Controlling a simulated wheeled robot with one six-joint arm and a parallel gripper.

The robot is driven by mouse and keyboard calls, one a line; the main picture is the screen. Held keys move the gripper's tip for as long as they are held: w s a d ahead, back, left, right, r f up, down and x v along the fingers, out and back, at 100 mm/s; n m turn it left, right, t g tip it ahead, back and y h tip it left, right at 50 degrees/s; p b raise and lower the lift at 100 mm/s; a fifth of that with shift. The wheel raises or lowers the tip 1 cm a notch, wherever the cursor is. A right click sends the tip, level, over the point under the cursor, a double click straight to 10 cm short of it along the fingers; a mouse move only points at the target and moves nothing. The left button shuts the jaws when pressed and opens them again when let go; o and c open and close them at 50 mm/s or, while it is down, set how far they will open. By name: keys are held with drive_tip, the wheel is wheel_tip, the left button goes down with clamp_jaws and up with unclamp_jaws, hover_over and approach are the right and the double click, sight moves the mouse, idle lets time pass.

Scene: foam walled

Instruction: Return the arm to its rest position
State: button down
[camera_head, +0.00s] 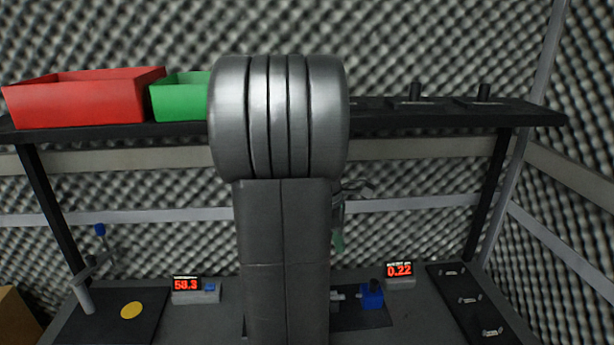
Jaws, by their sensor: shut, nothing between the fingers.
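My arm (282,240) rises through the middle of the head view, a dark upright link topped by a thick silvery rounded joint. It hides the middle of the bench and shelf. Small grey parts that look like my gripper (354,190) show just right of the arm, above the bench and below the shelf. Most of it is hidden behind the arm. It is shut and holds nothing. A small green piece (338,240) shows below it; I cannot tell what it is.
A black shelf (440,117) carries a red bin (80,102), a green bin (178,103) and black fixtures. The bench below holds a display reading 58.3 (187,284), another reading 0.22 (399,271), a blue device (371,295), a lever stand (88,285) and a dark panel (480,300).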

drive_tip(key=shift+f, duration=0.1)
approach(366, 288)
drive_tip(key=a+f, duration=0.1)
drive_tip(key=f, duration=0.2)
drive_tip(key=a+f, duration=0.1)
drive_tip(key=f, duration=0.1)
drive_tip(key=shift+w+a, duration=0.25)
drive_tip(key=shift+a, duration=0.1)
drive_tip(key=d, duration=0.3)
drive_tip(key=shift+s+d+f, duration=0.15)
drive_tip(key=shift+s, duration=0.2)
drive_tip(key=shift+d, duration=0.4)
